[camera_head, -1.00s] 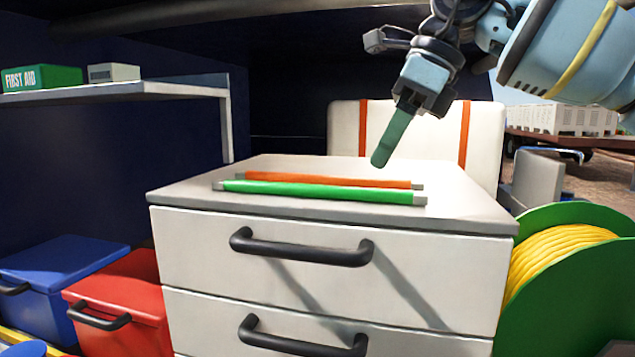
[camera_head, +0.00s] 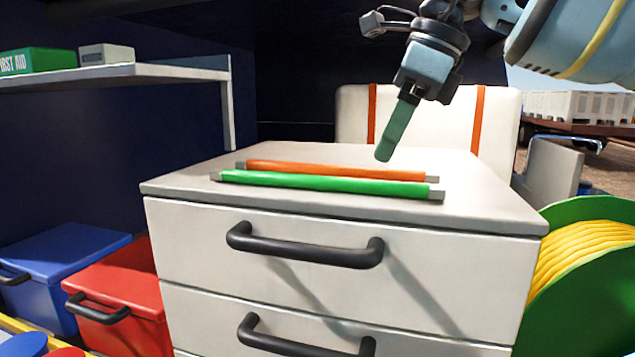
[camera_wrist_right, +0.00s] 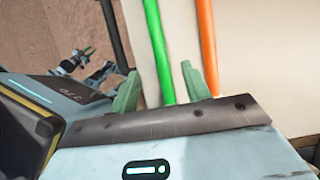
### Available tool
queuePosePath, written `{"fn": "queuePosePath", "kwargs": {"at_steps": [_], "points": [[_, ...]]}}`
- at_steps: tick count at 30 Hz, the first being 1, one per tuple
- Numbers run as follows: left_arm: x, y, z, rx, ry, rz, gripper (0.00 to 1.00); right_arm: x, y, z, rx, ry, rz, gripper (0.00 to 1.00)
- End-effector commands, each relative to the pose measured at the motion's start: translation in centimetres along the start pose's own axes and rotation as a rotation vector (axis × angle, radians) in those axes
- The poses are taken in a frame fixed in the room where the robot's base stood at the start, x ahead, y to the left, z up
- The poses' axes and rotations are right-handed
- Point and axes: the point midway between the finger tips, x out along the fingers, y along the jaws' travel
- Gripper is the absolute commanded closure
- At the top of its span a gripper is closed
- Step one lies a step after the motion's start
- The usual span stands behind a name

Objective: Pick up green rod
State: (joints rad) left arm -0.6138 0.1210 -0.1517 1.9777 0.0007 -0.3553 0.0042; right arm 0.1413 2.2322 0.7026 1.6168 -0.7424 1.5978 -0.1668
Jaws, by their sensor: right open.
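The green rod (camera_head: 325,184) lies on the grey-white top of the drawer cabinet (camera_head: 190,186), near its front edge, with grey ends. The orange rod (camera_head: 335,171) lies just behind it, nearly parallel. My right gripper (camera_head: 385,155) hangs above the right part of the rods, apart from them, fingers pointing down. In the right wrist view the fingers (camera_wrist_right: 158,92) are apart, with the green rod (camera_wrist_right: 158,50) showing between them and the orange rod (camera_wrist_right: 206,45) by the right finger. Nothing is held.
A white case with orange straps (camera_head: 425,115) stands behind the cabinet. A green reel with yellow cable (camera_head: 580,250) is at right. Blue (camera_head: 65,260) and red (camera_head: 125,300) bins are at lower left. A shelf (camera_head: 120,75) holds a first aid box (camera_head: 38,61).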

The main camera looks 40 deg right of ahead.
Motion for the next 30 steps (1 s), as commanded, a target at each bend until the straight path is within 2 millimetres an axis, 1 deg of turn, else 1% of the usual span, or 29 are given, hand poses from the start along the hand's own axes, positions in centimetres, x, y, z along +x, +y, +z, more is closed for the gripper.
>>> {"fn": "queuePosePath", "kwargs": {"at_steps": [2,7,9,12,15,20,21,30], "points": [[-0.1,0.0,-0.4,0.001,0.007,-0.001,0.71,0.5,0.0,-0.1,-0.001,0.001,0.001,0.53],[-0.2,-0.2,-1.6,0.005,0.028,-0.004,0.71,2.7,-0.1,-0.3,-0.002,-0.002,0.001,0.53],[-0.2,-0.2,-1.7,0.006,0.031,-0.005,0.71,3.7,-0.1,-0.2,-0.001,-0.001,0.001,0.53],[-0.2,-0.2,-1.8,0.006,0.033,-0.005,0.71,4.6,-0.2,-0.2,0.0,0.0,0.0,0.53],[-0.2,-0.2,-1.7,0.006,0.031,-0.006,0.71,5.0,-0.2,-0.2,0.0,-0.001,0.0,0.53],[-0.2,-0.3,-1.4,0.006,0.026,-0.006,0.71,5.1,-0.2,-0.2,0.0,0.0,0.0,0.53],[-0.2,-0.3,-1.4,0.006,0.026,-0.006,0.71,5.1,-0.2,-0.2,0.0,0.0,0.0,0.54],[-0.2,-0.3,-1.4,0.006,0.026,-0.006,0.71,5.1,-0.2,-0.2,0.001,0.0,0.0,0.93]]}}
